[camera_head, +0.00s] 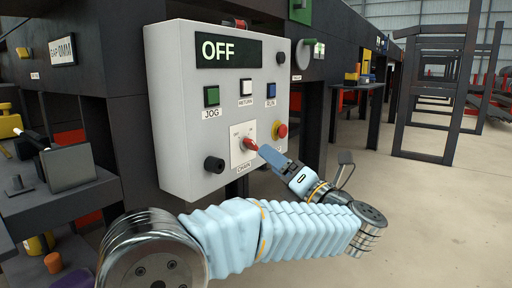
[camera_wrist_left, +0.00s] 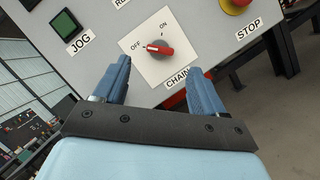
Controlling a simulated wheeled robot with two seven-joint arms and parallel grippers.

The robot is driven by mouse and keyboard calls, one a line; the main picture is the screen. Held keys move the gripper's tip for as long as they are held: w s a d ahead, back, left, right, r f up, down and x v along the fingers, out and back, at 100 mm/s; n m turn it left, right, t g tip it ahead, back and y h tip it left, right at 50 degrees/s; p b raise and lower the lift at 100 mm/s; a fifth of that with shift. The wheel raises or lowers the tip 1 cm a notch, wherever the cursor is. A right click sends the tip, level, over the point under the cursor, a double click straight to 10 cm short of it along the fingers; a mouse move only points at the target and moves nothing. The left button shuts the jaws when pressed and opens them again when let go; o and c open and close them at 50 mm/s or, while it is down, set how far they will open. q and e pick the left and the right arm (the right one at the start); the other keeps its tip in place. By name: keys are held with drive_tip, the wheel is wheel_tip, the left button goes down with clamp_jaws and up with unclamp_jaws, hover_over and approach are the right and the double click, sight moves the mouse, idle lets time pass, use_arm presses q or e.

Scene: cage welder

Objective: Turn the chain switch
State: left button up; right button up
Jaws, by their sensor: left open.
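The chain switch (camera_head: 250,144) is a red knob on a white plate on the grey control box (camera_head: 180,100); in the left wrist view the knob (camera_wrist_left: 160,49) sits between the OFF and ON marks, above the CHAIN label. Its red bar lies roughly crosswise in that view. The display (camera_head: 229,51) reads OFF. Contact is not visible. My right gripper is not in view.
The box also carries a green JOG button (camera_head: 212,95), a white RETURN button (camera_head: 246,87), a blue RUN button (camera_head: 271,90), a red STOP button (camera_head: 281,131) and a black knob (camera_head: 214,164). Dark machine frames stand behind; open floor (camera_head: 420,210) lies right.

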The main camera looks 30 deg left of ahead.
sight(255, 146)
use_arm(q)
drive_tip(key=x, duration=0.7)
drive_tip(key=shift+w+a+p, duration=0.1)
drive_tip(key=shift+a+p, duration=0.1)
drive_tip(key=shift+p, duration=0.1)
drive_tip(key=c, duration=1.1)
drive_tip(key=shift+o, duration=0.2)
